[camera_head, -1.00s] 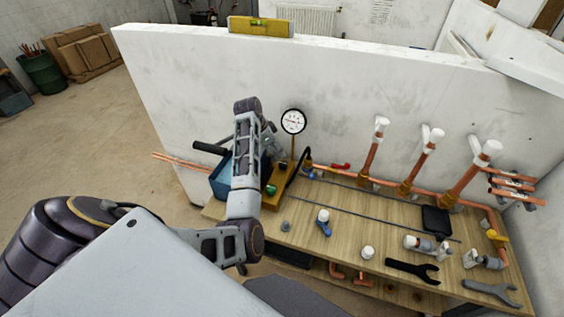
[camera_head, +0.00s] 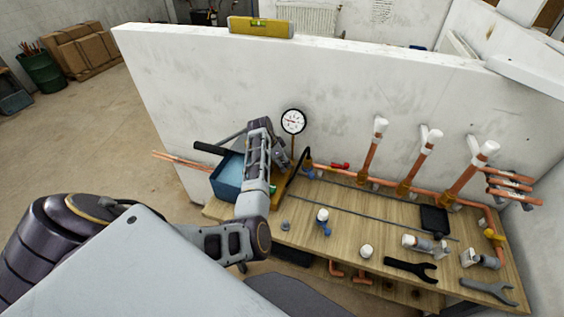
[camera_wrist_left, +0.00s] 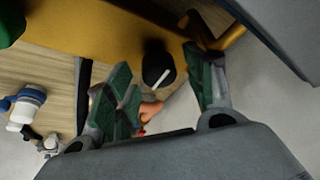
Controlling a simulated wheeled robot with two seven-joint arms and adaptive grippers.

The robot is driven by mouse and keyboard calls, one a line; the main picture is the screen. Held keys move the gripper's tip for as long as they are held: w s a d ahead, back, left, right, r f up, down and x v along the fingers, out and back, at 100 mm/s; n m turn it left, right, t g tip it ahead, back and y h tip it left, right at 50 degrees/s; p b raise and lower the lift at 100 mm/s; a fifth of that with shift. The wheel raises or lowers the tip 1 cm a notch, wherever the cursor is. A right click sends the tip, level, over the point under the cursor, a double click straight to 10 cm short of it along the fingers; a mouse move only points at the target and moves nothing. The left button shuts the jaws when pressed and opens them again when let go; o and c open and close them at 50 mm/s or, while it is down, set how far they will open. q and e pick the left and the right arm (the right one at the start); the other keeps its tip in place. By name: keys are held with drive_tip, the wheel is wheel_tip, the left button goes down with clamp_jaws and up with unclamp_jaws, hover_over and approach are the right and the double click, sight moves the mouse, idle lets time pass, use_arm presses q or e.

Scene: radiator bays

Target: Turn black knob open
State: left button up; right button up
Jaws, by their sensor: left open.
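The black knob (camera_wrist_left: 158,64) with a white line on it sits against the yellow-orange body (camera_wrist_left: 110,27) of the pump in the left wrist view. My left gripper (camera_wrist_left: 163,75) is open, with its green-padded fingers on either side of the knob; I cannot tell whether they touch it. In the head view my left gripper (camera_head: 283,158) is beside the pressure gauge (camera_head: 293,121), and my arm hides the knob there. The blue pump tank (camera_head: 228,177) stands left of the arm. My right gripper is not in view.
The wooden bench (camera_head: 335,232) carries a black wrench (camera_head: 411,270), a grey wrench (camera_head: 490,291) and several fittings. Copper pipes (camera_head: 410,175) rise along the white wall (camera_head: 200,80) behind. A green part (camera_wrist_left: 9,22) shows at the wrist view's corner.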

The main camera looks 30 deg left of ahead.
use_arm(q)
drive_tip(key=c, duration=1)
drive_tip(key=shift+n, duration=0.4)
drive_tip(key=shift+d+n+t+y, duration=0.15)
drive_tip(key=shift+n+y, duration=0.25)
drive_tip(key=shift+n, duration=0.6)
drive_tip(key=shift+n+t+y, duration=0.15)
drive_tip(key=shift+n+y, duration=0.25)
drive_tip(key=shift+n, duration=0.6)
drive_tip(key=n+y, duration=0.1)
drive_tip(key=n, duration=0.3)
drive_tip(key=shift+d+y, duration=0.1)
drive_tip(key=shift+y, duration=0.3)
drive_tip(key=n+y, duration=0.1)
drive_tip(key=n, duration=0.4)
drive_tip(key=shift+d+g, duration=0.1)
drive_tip(key=shift+g, duration=0.3)
drive_tip(key=shift+w+n+g+y, duration=0.1)
drive_tip(key=shift+n+g+y, duration=0.25)
drive_tip(key=shift+n, duration=0.65)
drive_tip(key=shift+n+g+y, duration=0.25)
drive_tip(key=shift+n+y, duration=0.2)
drive_tip(key=shift+n, duration=0.55)
